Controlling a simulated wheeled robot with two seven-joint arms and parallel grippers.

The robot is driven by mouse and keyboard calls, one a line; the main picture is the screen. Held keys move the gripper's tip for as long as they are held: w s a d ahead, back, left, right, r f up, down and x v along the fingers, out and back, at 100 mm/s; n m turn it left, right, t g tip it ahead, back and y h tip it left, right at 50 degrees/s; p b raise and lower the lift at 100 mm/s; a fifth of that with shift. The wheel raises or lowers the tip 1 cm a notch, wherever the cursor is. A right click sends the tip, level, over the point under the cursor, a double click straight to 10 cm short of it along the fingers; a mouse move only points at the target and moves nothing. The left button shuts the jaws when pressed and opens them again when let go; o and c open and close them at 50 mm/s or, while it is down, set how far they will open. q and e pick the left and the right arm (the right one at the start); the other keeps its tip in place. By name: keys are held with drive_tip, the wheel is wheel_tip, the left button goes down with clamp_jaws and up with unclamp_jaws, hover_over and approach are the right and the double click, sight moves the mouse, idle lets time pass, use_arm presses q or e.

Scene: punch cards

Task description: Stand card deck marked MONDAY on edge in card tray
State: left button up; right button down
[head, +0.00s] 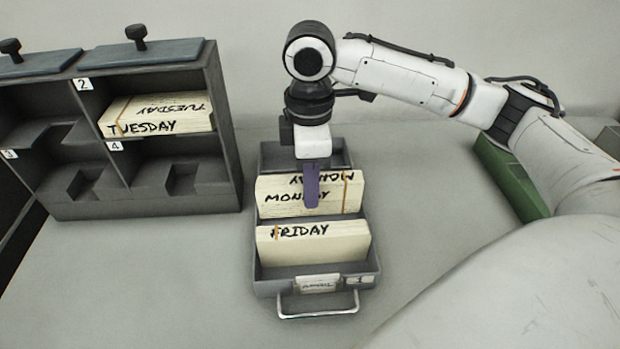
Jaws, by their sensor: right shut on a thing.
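The card deck marked MONDAY (275,207) is cream with a band around it. It stands on edge inside the grey card tray (268,288), behind the deck marked FRIDAY (335,248), with a gap between them. My right gripper (311,190) comes down from above and is shut on the MONDAY deck. One purple finger shows against its front face; the other finger is hidden behind the deck. Whether the deck touches the tray floor is hidden by the FRIDAY deck. My left gripper is not in view.
A dark rack (148,213) with numbered compartments stands at the left; a deck marked TUESDAY (160,115) lies in compartment 2. The tray has a metal handle (318,312) in front. A green box (510,175) stands at the right under my arm. Table left of the tray is clear.

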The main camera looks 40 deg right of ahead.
drive_tip(key=shift+f, duration=1.7)
drive_tip(key=c, duration=1.4)
unclamp_jaws()
wheel_tip(320, 180, up, 10)
drive_tip(key=shift+r, duration=0.15)
